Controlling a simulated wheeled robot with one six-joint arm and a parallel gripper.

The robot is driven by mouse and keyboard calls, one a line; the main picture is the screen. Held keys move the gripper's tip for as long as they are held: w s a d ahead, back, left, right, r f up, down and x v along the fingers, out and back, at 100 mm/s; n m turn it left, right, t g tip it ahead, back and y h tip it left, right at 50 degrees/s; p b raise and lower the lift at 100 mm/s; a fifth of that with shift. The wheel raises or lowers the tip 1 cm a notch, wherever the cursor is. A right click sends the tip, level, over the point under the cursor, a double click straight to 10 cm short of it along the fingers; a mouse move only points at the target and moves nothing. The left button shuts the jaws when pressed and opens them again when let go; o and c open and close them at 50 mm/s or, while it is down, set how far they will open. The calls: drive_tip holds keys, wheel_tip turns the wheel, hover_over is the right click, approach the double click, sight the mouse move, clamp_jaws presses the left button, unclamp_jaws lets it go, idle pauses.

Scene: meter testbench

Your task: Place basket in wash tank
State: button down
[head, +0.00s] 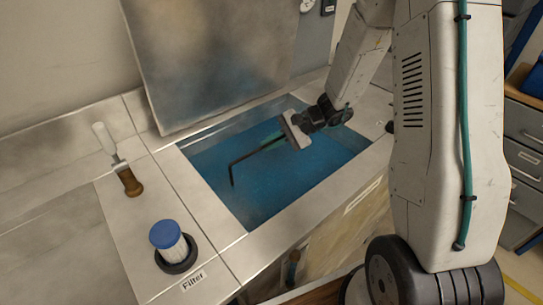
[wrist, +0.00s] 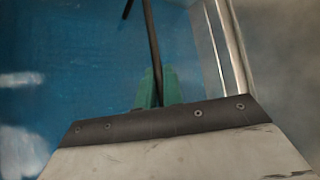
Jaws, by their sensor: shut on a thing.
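The wash tank (head: 220,203) is a rectangular basin of blue liquid set in the pale counter; the liquid also fills much of the wrist view (wrist: 70,60). My gripper (head: 272,141) is over the tank. Its green fingers (wrist: 158,86) are shut on a thin dark bar, which looks like the basket's handle (head: 243,159). The bar runs left from the fingers, then bends down to the blue liquid. The basket's body cannot be made out; the liquid looks opaque there.
A blue-capped white filter (head: 168,238) stands in a dark ring on the counter, behind a "Filter" label (head: 194,281). Drawers (head: 525,150) stand far right.

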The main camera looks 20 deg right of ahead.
wheel_tip(320, 180, down, 4)
drive_tip(key=shift+f, duration=0.1)
drive_tip(key=c, duration=1.5)
unclamp_jaws()
drive_tip(key=shift+c, duration=0.2)
